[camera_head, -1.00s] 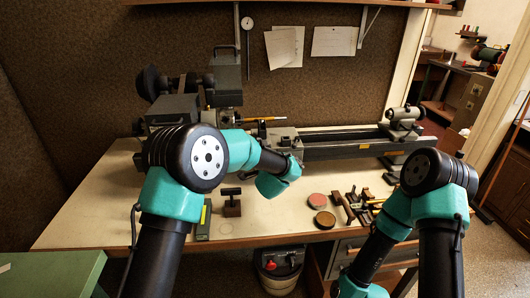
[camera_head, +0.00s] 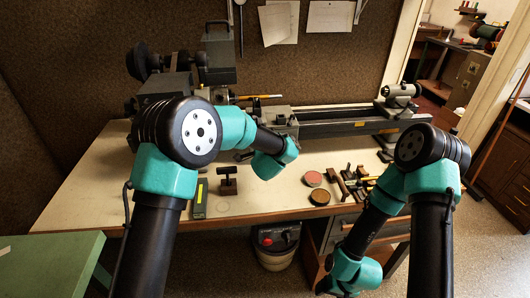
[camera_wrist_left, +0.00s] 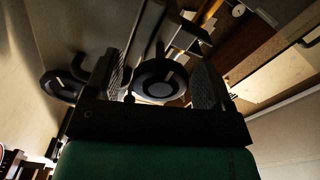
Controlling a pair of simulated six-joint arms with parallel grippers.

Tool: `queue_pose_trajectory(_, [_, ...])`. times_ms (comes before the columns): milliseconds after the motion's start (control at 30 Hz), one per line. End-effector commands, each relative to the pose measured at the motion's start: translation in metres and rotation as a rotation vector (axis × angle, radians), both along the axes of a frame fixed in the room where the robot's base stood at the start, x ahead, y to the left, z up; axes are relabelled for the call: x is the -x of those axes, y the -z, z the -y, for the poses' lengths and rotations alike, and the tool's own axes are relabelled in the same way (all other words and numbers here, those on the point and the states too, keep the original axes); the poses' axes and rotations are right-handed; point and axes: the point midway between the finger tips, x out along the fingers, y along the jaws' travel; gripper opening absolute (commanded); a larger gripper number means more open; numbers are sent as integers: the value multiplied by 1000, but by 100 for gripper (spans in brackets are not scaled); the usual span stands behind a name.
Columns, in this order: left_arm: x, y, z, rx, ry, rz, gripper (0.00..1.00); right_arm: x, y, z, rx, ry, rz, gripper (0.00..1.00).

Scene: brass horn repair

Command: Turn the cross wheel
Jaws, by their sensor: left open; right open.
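In the left wrist view my left gripper (camera_wrist_left: 160,84) is open, with one ridged finger on each side. In the head view my left forearm reaches over the bench to the front of the lathe (camera_head: 345,122); the gripper's tips and the wheel are hidden there. My right gripper (camera_head: 326,288) hangs low at the bottom of the head view, in front of the bench and away from the lathe. Its fingertips are small and dark.
Another dark ring-shaped handle (camera_wrist_left: 62,85) is left of the fingers in the wrist view. On the bench top lie a small dark T-shaped tool (camera_head: 228,184), two round tins (camera_head: 320,198) and several hand tools (camera_head: 355,182). A green surface (camera_head: 45,265) stands at lower left.

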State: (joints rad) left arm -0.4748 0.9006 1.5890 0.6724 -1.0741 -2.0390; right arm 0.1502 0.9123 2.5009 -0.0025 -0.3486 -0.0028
Motion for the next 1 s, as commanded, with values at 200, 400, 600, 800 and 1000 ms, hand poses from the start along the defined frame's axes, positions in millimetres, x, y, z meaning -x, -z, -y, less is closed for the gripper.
queue_pose_trajectory(200, [38,-1,5,-2,3,-1,76,0,0,0,0,0,0,76])
queue_pose_trajectory(400, [77,-1,9,-1,3,0,76,0,0,0,0,0,0,76])
queue_pose_trajectory(600, [115,0,14,-1,3,0,76,0,0,0,0,0,0,76])
queue_pose_trajectory(800, [145,0,17,-2,2,-1,76,0,0,0,0,0,0,76])
queue_pose_trajectory(1000, [156,0,17,-1,0,0,76,0,0,0,0,0,0,76])
